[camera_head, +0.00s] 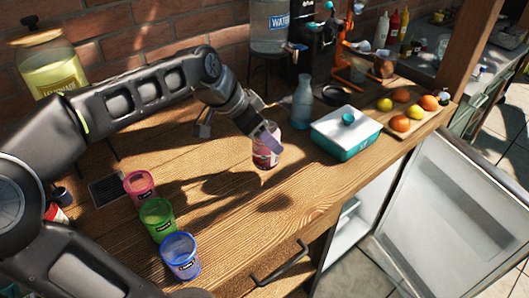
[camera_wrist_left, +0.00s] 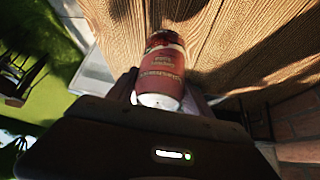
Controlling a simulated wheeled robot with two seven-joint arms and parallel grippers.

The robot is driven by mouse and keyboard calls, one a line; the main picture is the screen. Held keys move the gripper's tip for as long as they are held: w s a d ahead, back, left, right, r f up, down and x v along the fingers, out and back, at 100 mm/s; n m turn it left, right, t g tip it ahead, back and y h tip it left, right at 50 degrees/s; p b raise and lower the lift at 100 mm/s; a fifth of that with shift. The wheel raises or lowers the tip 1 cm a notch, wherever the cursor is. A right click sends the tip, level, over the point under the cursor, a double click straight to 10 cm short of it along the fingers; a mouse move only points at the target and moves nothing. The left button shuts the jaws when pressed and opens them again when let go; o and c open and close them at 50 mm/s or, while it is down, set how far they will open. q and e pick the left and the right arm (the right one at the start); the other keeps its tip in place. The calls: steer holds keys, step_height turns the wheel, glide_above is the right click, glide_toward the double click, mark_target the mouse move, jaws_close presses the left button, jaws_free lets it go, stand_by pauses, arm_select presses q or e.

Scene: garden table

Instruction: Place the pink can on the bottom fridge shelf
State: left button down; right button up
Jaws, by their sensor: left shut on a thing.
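The pink can (camera_head: 265,157) is at the end of my left arm, over the wooden table between the glass bottle and the front edge. My left gripper (camera_head: 266,138) is shut on it. In the left wrist view the red-pink can (camera_wrist_left: 162,70) sits between the fingers, with table wood behind it. I cannot tell for sure whether its base touches the table. The fridge (camera_head: 348,228) is below the counter at the right, with its door (camera_head: 440,215) swung open. Its shelves are mostly hidden by the tabletop. My right gripper is not in view.
A teal-and-white box (camera_head: 345,133) and a glass bottle (camera_head: 302,103) stand right of the can. A board with fruit (camera_head: 401,123) is beyond. Pink (camera_head: 140,186), green (camera_head: 157,217) and blue (camera_head: 181,254) cups stand front left. A drawer handle (camera_head: 282,264) sticks out below the table edge.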

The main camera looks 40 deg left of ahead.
mark_target(266, 150)
arm_select(q)
steer(key=shift+f, duration=0.3)
steer(key=shift+f, duration=1.85)
steer(key=shift+f, duration=0.1)
steer(key=shift+f, duration=0.15)
steer(key=shift+c, duration=2.1)
jaws_free()
steer(key=shift+r, duration=0.2)
